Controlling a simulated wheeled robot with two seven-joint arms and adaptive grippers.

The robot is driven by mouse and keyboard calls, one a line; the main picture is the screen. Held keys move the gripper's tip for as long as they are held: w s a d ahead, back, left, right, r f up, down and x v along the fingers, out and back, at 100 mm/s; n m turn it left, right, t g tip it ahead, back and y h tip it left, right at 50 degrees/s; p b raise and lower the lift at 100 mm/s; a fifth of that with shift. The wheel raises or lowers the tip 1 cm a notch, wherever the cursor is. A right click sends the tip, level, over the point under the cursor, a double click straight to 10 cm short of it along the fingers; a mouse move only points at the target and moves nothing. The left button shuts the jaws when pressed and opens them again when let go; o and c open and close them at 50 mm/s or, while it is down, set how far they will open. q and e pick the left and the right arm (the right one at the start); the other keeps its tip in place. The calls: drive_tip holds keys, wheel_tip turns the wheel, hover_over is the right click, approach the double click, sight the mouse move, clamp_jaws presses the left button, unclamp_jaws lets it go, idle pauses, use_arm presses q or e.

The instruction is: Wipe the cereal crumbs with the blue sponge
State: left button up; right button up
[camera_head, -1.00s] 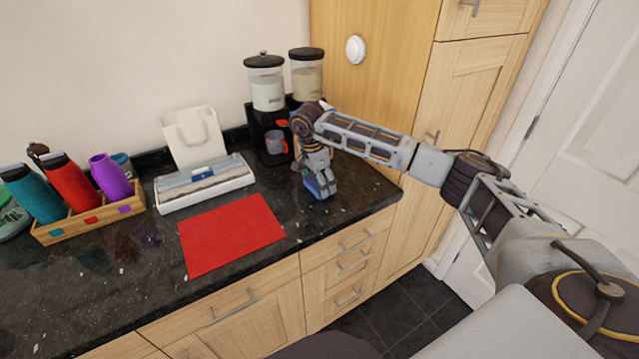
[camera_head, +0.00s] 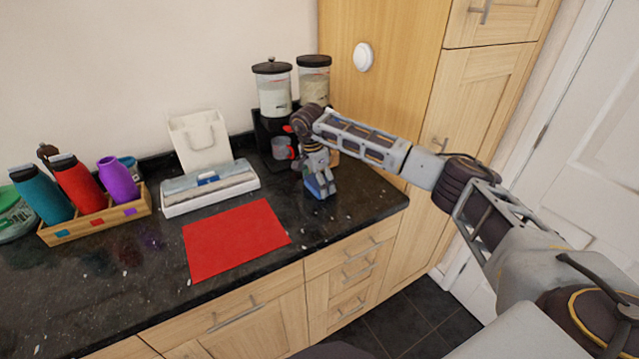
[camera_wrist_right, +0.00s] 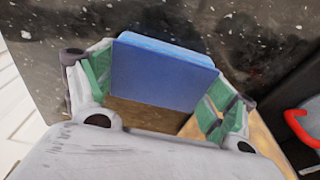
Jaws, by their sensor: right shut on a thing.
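My right gripper (camera_head: 320,190) is at the right part of the dark counter, in front of the cereal dispensers. It is shut on the blue sponge (camera_wrist_right: 165,72), which fills the space between its green-padded fingers in the right wrist view. In the head view the sponge (camera_head: 313,188) shows low between the fingers, at or just above the counter; I cannot tell if it touches. Small pale specks that look like crumbs lie on the counter (camera_wrist_right: 240,38) around the sponge in the wrist view. My left gripper is not in view.
A red mat (camera_head: 235,241) lies to the left. Behind it are a white box (camera_head: 210,194) and a paper bag (camera_head: 199,142). A wooden bottle rack (camera_head: 97,219) stands at far left.

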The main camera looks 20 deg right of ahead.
sight(332, 202)
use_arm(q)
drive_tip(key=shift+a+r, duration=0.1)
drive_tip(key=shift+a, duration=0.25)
use_arm(e)
drive_tip(key=shift+s+d+f+p, duration=0.1)
drive_tip(key=shift+s+p, duration=0.65)
drive_tip(key=shift+s, duration=1.05)
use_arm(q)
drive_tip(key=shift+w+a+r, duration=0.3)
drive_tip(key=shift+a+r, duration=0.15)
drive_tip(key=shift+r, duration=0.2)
use_arm(e)
drive_tip(key=shift+s, duration=0.2)
drive_tip(key=shift+s, duration=0.15)
drive_tip(key=shift+s+d, duration=0.1)
drive_tip(key=shift+s, duration=0.6)
drive_tip(key=shift+s+d+p, duration=0.1)
drive_tip(key=shift+s+p, duration=0.35)
drive_tip(key=shift+s, duration=0.4)
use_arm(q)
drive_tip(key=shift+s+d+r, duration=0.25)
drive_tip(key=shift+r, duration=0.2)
use_arm(e)
drive_tip(key=shift+s, duration=0.3)
